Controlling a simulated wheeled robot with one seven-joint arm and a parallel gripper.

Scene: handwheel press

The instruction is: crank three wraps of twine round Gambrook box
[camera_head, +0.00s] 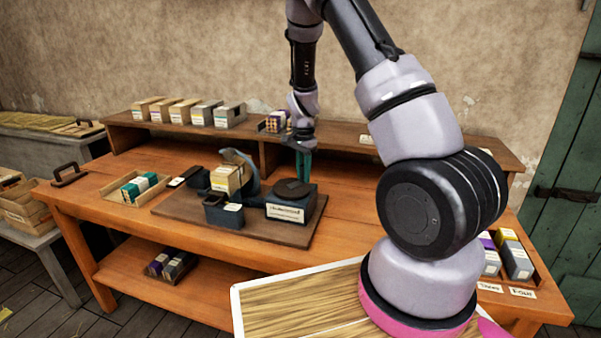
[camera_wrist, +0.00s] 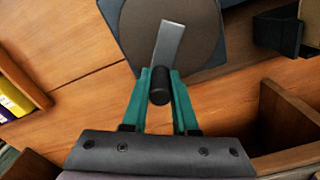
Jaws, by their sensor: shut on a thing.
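A wrapping machine stands on a wooden board (camera_head: 170,207) on the bench. Its crank is a dark disc (camera_head: 291,189) on a blue-grey housing (camera_head: 291,209) with a pale label. In the wrist view the crank's light metal arm (camera_wrist: 169,43) runs across the disc (camera_wrist: 205,35) to a black knob (camera_wrist: 159,84). My gripper (camera_wrist: 160,92) has its teal fingers shut on this knob; it also shows in the head view (camera_head: 304,166). A tan box (camera_head: 229,178) sits at the machine's curved blue-grey arm (camera_head: 246,163). Its label is too small to read, and I cannot make out any twine.
Boxes (camera_head: 186,111) stand in a row on the raised back shelf. A tray (camera_head: 118,193) with teal and white boxes lies left of the machine. A compartment tray (camera_head: 530,277) is at the right. My arm hides the bench's right part.

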